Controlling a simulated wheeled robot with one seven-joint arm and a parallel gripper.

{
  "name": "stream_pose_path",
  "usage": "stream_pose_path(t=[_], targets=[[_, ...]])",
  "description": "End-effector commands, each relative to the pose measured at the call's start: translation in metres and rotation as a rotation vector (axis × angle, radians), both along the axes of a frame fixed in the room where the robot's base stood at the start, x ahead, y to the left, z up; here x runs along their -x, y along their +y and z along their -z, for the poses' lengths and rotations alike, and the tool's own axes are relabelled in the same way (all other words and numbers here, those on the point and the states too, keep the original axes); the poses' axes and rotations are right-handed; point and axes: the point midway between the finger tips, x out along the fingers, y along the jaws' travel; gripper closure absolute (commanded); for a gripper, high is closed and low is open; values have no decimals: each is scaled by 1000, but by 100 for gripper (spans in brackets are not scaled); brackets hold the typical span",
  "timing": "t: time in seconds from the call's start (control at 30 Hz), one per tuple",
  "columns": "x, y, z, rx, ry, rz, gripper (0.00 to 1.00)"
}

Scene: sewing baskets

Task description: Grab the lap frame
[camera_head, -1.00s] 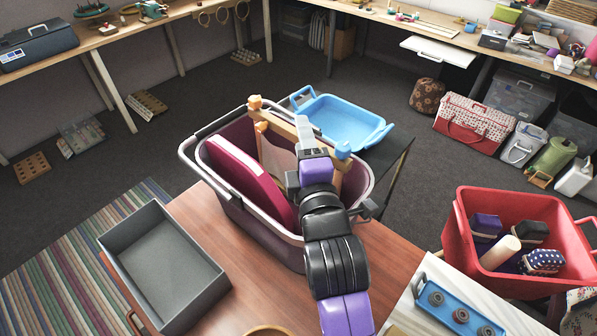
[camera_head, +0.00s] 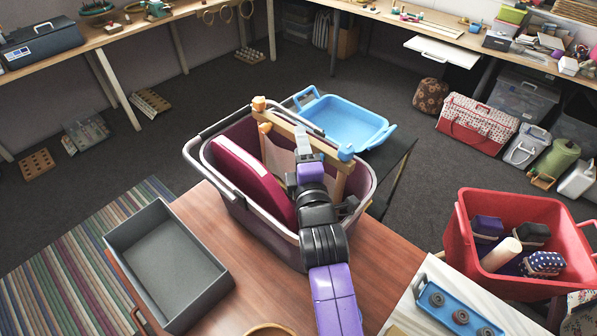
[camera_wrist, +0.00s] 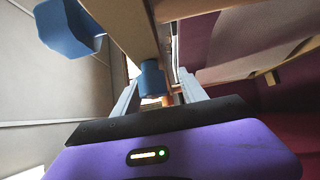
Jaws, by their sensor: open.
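The lap frame (camera_head: 283,122) is a light wooden frame with a slanting top bar, orange-tan and blue end knobs, and pale cloth below. It stands tilted inside the grey-rimmed, dark plum basket (camera_head: 262,231). The frame's lower part is hidden by my arm and the basket.
A maroon padded object (camera_head: 250,175) fills the basket's left side. A grey tray (camera_head: 165,258) lies left on the wooden table, a blue tray (camera_head: 343,120) behind, and a red bin (camera_head: 515,215) with several items to the right. Bare table (camera_head: 385,250) shows right of the basket.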

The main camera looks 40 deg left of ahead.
Motion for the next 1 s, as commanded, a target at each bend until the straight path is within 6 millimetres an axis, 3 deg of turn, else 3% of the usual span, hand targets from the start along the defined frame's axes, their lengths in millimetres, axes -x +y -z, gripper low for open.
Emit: stream_pose_path(t=[0.37, 0.63, 1.0], targets=[[-8, 8, 0, -1, 0, 0, 50], [-7, 8, 0, -1, 0, 0, 99], [-7, 8, 0, -1, 1, 0, 100]])
